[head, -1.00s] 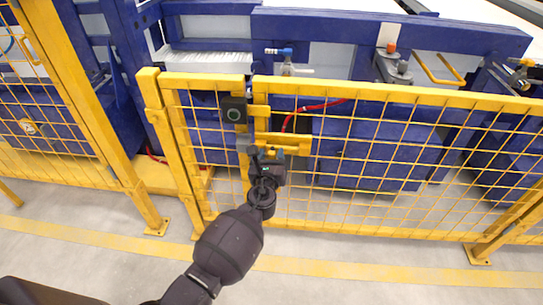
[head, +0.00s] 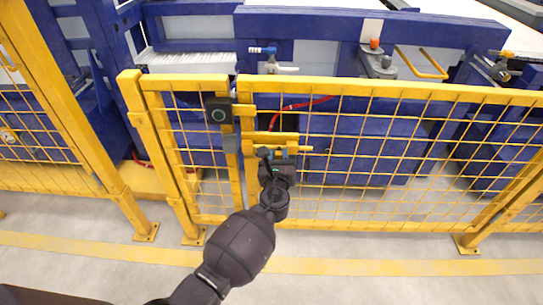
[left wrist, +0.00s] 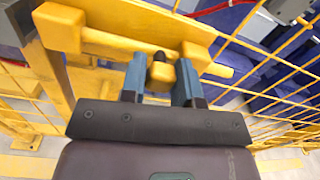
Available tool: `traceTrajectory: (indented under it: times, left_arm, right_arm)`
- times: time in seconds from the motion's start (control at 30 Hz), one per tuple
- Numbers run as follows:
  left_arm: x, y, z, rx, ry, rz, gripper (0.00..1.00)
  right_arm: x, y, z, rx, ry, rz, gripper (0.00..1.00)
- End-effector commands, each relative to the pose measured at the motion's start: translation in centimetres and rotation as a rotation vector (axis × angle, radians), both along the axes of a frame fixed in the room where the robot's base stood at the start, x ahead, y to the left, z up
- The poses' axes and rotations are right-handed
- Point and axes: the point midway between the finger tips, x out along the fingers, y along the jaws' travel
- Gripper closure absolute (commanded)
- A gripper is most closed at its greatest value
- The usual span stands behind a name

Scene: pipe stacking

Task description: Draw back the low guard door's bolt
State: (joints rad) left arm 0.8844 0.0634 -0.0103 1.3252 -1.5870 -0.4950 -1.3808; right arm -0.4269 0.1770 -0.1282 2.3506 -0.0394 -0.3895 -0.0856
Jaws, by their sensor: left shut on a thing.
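The low yellow mesh guard door (head: 390,92) stands upright and looks closed against its post. Its bolt (head: 305,149) is a yellow horizontal rod on a yellow bracket (head: 270,137), with its right end sticking out past the bracket. In the left wrist view the rod (left wrist: 218,70) runs between two yellow blocks, and its handle (left wrist: 160,74) sits between the fingertips. My left gripper (head: 278,158) is shut on that handle; it also shows in the left wrist view (left wrist: 160,85). A grey keeper (head: 231,143) is on the post side, left of the bracket. My right gripper is not in view.
A black box with a round green-ringed button (head: 219,111) is above the keeper. Blue machinery (head: 350,140) stands behind the mesh. A taller yellow fence (head: 75,110) is at left. The grey floor in front, with a yellow stripe (head: 350,266), is clear.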

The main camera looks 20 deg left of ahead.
Motion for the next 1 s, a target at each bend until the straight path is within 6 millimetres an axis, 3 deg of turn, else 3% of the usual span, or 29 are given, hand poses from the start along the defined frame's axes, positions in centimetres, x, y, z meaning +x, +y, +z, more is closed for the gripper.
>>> traceTrajectory:
  times: [0.13,0.17,0.3,0.67,1.0]
  left_arm:
    - [0.0,-0.4,0.1,-0.003,-0.001,-0.009,1.00]
    - [0.0,-0.4,0.1,-0.003,-0.001,-0.009,0.68]
    - [0.0,-0.4,0.1,-0.003,-0.001,-0.009,0.46]
    - [-0.3,-0.3,0.1,-0.002,0.000,-0.005,0.45]
    - [-4.4,-1.3,0.4,-0.002,-0.004,-0.006,0.45]
  right_arm:
    - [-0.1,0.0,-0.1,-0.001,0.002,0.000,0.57]
    - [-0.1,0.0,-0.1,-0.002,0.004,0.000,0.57]
    - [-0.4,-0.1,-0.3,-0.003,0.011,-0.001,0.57]
    - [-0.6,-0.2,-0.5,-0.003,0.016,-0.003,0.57]
    - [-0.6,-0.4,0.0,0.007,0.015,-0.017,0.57]
